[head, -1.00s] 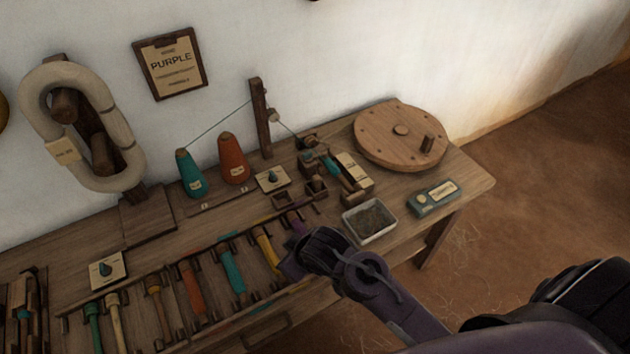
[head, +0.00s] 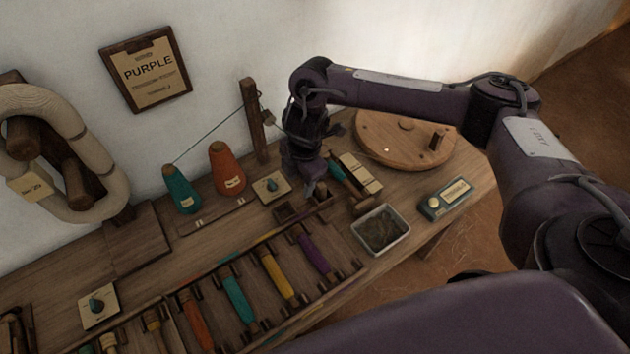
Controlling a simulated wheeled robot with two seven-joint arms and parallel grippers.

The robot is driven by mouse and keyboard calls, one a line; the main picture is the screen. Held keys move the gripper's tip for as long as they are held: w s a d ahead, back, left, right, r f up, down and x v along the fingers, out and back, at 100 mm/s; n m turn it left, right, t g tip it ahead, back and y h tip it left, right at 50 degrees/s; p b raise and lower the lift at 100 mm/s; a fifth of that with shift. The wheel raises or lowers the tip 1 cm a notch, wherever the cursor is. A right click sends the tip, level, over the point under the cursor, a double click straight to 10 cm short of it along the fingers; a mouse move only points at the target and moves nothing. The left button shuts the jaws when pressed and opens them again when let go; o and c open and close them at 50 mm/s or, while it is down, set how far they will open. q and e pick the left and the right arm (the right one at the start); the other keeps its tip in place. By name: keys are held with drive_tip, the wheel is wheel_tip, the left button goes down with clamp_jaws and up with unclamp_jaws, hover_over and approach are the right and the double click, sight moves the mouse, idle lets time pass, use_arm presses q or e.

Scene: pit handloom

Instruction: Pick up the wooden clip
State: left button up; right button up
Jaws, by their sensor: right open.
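I cannot pick out the wooden clip for certain; small brown wooden pieces lie around and below my right gripper, and it hides part of that spot. My right gripper (head: 308,183) points down over the back right of the bench, just above a small dark wooden box (head: 287,212). Its jaws are open, and I see nothing held in them. My left gripper is not in view.
A metal tray (head: 381,232), a teal device (head: 444,199) and a round wooden disc (head: 400,140) stand to the right. Teal (head: 180,190) and orange (head: 227,168) cones and a wooden post (head: 254,122) stand left of the gripper. Several coloured bobbins fill the front rack.

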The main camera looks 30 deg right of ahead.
sight(321, 186)
drive_tip(key=shift+m+g+h, duration=0.3)
drive_tip(key=shift+m+h, duration=0.1)
drive_tip(key=shift+h, duration=0.1)
drive_tip(key=d, duration=0.3)
drive_tip(key=w+d+r, duration=0.1)
drive_tip(key=d, duration=0.1)
drive_tip(key=shift+b, duration=0.3)
drive_tip(key=f+b, duration=0.1)
drive_tip(key=f, duration=0.1)
drive_tip(key=f+b, duration=0.1)
drive_tip(key=f, duration=0.1)
drive_tip(key=f+b, duration=0.1)
drive_tip(key=f, duration=0.1)
drive_tip(key=shift+s+d+f, duration=0.3)
drive_tip(key=shift+d+f, duration=0.05)
drive_tip(key=shift+d, duration=0.05)
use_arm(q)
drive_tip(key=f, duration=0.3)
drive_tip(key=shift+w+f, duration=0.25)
use_arm(e)
drive_tip(key=shift+c, duration=0.2)
clamp_jaws()
